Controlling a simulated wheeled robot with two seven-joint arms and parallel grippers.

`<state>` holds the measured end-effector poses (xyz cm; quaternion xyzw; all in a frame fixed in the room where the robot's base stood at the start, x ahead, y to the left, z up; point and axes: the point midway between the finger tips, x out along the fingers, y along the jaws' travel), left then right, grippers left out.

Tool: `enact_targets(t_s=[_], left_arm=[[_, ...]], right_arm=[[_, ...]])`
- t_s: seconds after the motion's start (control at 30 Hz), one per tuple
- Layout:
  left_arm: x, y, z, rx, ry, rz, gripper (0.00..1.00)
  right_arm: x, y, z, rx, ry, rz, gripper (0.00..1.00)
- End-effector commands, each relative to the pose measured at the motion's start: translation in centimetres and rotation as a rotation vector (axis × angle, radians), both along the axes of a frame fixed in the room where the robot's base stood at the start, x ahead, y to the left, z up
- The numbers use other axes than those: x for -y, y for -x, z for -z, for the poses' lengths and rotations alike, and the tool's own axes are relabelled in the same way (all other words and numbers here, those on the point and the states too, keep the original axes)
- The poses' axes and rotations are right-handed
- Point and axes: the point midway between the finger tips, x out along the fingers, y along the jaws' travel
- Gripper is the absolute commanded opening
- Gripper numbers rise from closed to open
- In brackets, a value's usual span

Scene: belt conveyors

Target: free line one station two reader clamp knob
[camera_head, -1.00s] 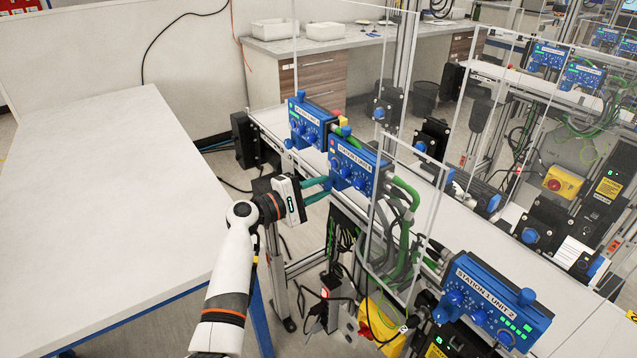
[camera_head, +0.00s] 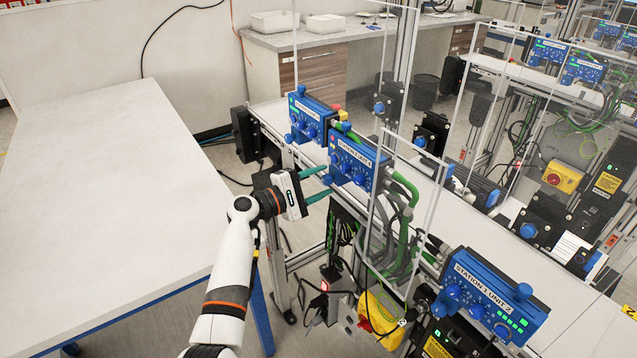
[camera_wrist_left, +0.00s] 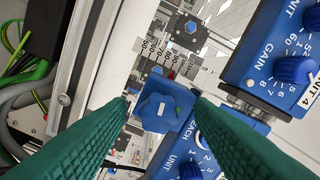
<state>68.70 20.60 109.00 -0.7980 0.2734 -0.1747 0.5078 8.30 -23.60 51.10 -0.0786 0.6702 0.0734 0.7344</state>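My left gripper (camera_head: 326,182) has two teal fingers, spread apart, at the left lower side of a blue reader box (camera_head: 362,158) on the near edge of the conveyor. Its label is too small to read fully in the head view; the wrist view shows "UNIT 4" on a blue face (camera_wrist_left: 285,45). In the left wrist view a blue faceted knob (camera_wrist_left: 158,112) stands between the open fingertips (camera_wrist_left: 162,98). I cannot tell whether either finger touches it. Another blue box (camera_head: 488,300), labelled Station 1 Unit 2, sits at lower right. My right gripper is not in view.
Another blue reader box (camera_head: 312,117) stands just behind on the same conveyor (camera_head: 268,113). Clear panels (camera_head: 420,200) and green and grey cables (camera_head: 400,225) are close to the right. A white table (camera_head: 100,200) lies empty at left.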

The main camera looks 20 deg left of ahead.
Motion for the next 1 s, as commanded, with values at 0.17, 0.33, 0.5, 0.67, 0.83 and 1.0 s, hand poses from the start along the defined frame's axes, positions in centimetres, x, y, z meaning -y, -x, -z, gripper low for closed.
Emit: enact_targets(t_s=[0.17, 0.33, 0.5, 0.67, 0.83, 1.0], left_arm=[[0.0, 0.0, 0.0, 0.0, 0.0, 0.001, 0.48], [-0.5, 0.6, 0.2, 0.0, -0.002, 0.0, 0.48], [-2.4, 3.0, 0.5, 0.001, -0.006, -0.001, 0.48], [-4.5, 5.8, 0.5, 0.0, -0.006, -0.001, 0.48], [-6.3, 8.1, 0.4, -0.001, -0.003, 0.0, 0.48], [-7.2, 9.3, 0.2, 0.0, -0.001, 0.0, 0.48]], right_arm=[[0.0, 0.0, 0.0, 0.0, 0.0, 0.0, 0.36], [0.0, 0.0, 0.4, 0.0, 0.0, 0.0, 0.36], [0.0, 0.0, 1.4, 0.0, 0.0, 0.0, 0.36], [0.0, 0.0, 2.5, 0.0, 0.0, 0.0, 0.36], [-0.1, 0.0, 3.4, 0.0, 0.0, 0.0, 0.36], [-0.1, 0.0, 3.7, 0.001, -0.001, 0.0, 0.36]])
